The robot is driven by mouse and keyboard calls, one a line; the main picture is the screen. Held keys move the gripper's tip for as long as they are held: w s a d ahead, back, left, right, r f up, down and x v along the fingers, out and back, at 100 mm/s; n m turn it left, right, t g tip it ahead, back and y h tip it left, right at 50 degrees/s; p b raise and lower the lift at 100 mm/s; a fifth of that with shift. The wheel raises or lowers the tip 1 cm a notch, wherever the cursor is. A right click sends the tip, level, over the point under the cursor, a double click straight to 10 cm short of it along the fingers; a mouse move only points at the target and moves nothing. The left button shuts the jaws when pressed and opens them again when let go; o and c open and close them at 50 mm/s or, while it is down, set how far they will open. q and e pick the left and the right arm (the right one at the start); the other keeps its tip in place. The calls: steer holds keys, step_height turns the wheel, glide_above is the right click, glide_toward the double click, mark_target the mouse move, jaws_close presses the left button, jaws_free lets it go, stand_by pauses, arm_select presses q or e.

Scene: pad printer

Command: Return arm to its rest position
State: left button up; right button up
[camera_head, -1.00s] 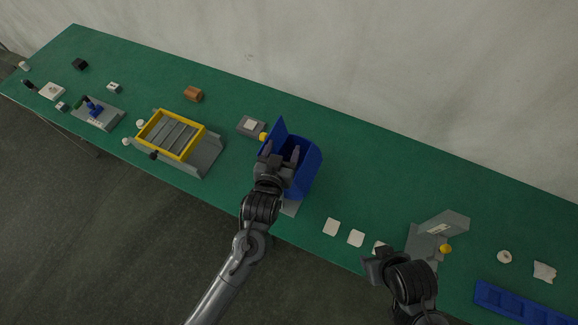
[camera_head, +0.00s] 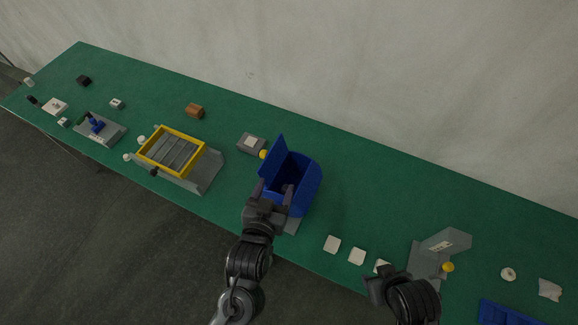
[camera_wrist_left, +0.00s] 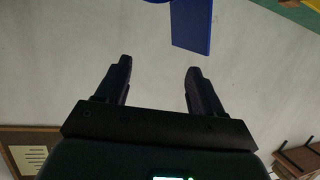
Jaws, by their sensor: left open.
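My left gripper (camera_head: 275,190) is open and empty in the head view, in front of the blue pad printer (camera_head: 306,184). Its fingers overlap the printer's front opening in the picture; I cannot tell whether they touch it. In the left wrist view its two fingers (camera_wrist_left: 156,82) stand apart with nothing between them, and a blue panel (camera_wrist_left: 192,28) shows beyond them at the top. My right gripper (camera_head: 385,282) is at the table's front edge in the lower right; its fingertips are not clear.
The green table (camera_head: 375,195) carries a yellow-framed grey fixture (camera_head: 207,172) left of the printer. White square pads (camera_head: 332,244) lie along the front edge. A grey angled fixture (camera_head: 447,242) and blue tray (camera_head: 505,313) are at right. A brown block (camera_head: 195,110) lies behind.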

arm_select(q)
steer(key=shift+n+g+y, duration=0.3)
steer(key=shift+g+y, duration=0.1)
steer(key=shift+g, duration=0.1)
steer(key=f, duration=0.1)
steer(key=s+a+f, duration=0.1)
steer(key=s+f, duration=0.1)
steer(key=shift+a+f, duration=0.3)
steer(key=shift+f, duration=0.1)
steer(key=s+a+f+g+y, duration=0.4)
steer(key=s+a+g, duration=0.5)
steer(key=s+a, duration=0.85)
step_height(320, 180, up, 16)
steer(key=h+p, duration=0.1)
steer(key=p, duration=1.6)
steer(key=shift+s+d+f+g, duration=0.15)
steer(key=shift+s+d+g, duration=0.1)
steer(key=shift+s+g, duration=0.05)
